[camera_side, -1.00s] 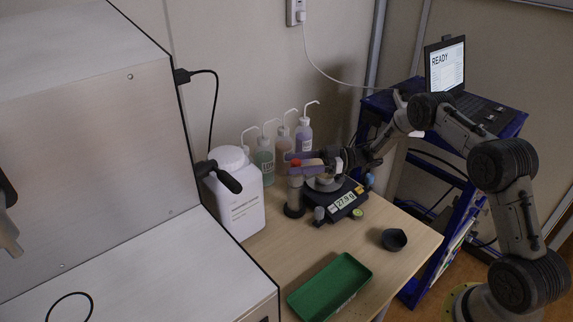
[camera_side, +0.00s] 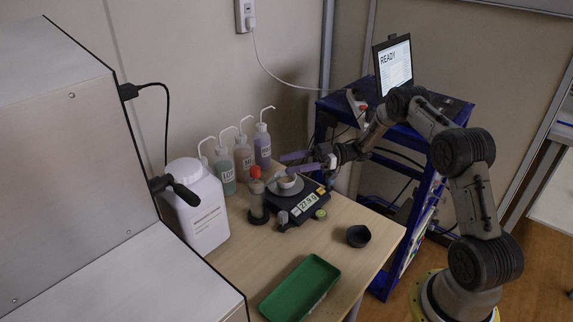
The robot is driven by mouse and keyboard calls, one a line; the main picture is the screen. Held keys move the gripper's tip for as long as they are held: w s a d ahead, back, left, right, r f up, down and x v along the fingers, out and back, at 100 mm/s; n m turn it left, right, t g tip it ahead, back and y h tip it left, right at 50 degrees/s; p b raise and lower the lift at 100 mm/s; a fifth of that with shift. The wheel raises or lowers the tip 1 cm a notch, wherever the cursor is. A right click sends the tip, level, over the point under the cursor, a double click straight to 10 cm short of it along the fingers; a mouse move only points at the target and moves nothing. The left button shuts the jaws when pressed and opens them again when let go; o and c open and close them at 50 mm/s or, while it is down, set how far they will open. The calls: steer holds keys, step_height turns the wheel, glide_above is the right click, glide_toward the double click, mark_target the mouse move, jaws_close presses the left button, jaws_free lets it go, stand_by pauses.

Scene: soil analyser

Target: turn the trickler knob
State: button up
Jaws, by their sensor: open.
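The trickler (camera_side: 258,203) is an upright grey cylinder on a dark round base, topped by a red knob (camera_side: 254,172). It stands at the left of a black balance (camera_side: 312,200), whose display reads about 27.9. A small pale cup (camera_side: 287,181) sits on the balance's pan. My gripper (camera_side: 275,168) reaches in from the right, above the balance. Its purple fingers are spread and point left towards the knob. The near finger passes close above the cup. The fingers look apart from the knob, though the depth gap is hard to judge.
Several wash bottles (camera_side: 244,157) stand behind the trickler. A white canister (camera_side: 202,218) is to its left. A green tray (camera_side: 300,288) and a black bowl (camera_side: 358,236) lie in front. A laptop reading READY (camera_side: 393,65) stands on a blue cart at the right.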

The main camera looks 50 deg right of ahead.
step_height(320, 180, up, 26)
steer(key=w+d+r+m+t+h, duration=0.3)
steer(key=w+d+m+t+h, duration=0.75)
steer(key=d, duration=0.25)
steer(key=s+d+f+m+g+h, duration=0.2)
steer(key=d+f+m+g+h, duration=0.3)
steer(key=d+m, duration=0.35)
steer(key=s+d+f+m+g+h, duration=0.2)
steer(key=d+f+m+h, duration=0.2)
steer(key=d+m+h, duration=0.45)
steer(key=s+f+m+g+y, duration=0.2)
steer(key=s+f+m+g, duration=0.2)
steer(key=f, duration=0.3)
steer(key=s+a+f+m+g+y, duration=0.1)
steer(key=a+f+m+y, duration=0.2)
steer(key=a, duration=0.4)
steer(key=s+a+f+m+g+y, duration=0.1)
steer(key=a+f+m+y, duration=0.1)
steer(key=a+y, duration=0.4)
steer(key=a+r+t+y, duration=0.3)
steer(key=a+r+y, duration=1)
steer(key=a+r, duration=0.4)
step_height(320, 180, down, 25)
steer(key=x, duration=1.3)
steer(key=shift+a+f, duration=0.15)
steer(key=shift+a, duration=0.3)
